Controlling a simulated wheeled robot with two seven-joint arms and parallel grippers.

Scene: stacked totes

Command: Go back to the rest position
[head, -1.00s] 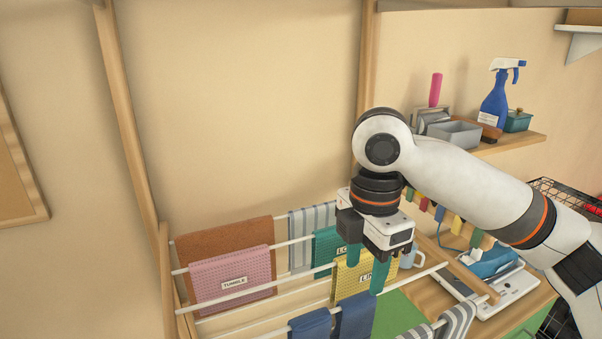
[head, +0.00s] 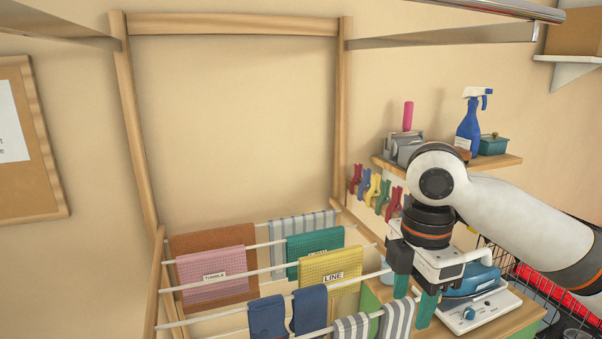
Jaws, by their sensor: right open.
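My right gripper (head: 414,298) points down at the lower right, with its two green-tipped fingers apart and nothing visible between them. It is just right of the drying rack's rods (head: 240,308), in front of the iron (head: 472,282). On the rack hang a pink cloth labelled TUMBLE (head: 212,276), a brown towel (head: 206,242), a green cloth (head: 313,243) and a yellow cloth labelled LINE (head: 331,268). Blue socks (head: 267,316) and grey striped cloths (head: 398,319) hang on the nearer rods. My left gripper is not in view.
A wall shelf (head: 500,161) holds a blue spray bottle (head: 468,125), a teal box (head: 493,144) and a pink-handled tool (head: 408,116). Coloured clothes pegs (head: 373,188) hang below it. A wire basket (head: 560,270) stands at right. The wall space above the rack is clear.

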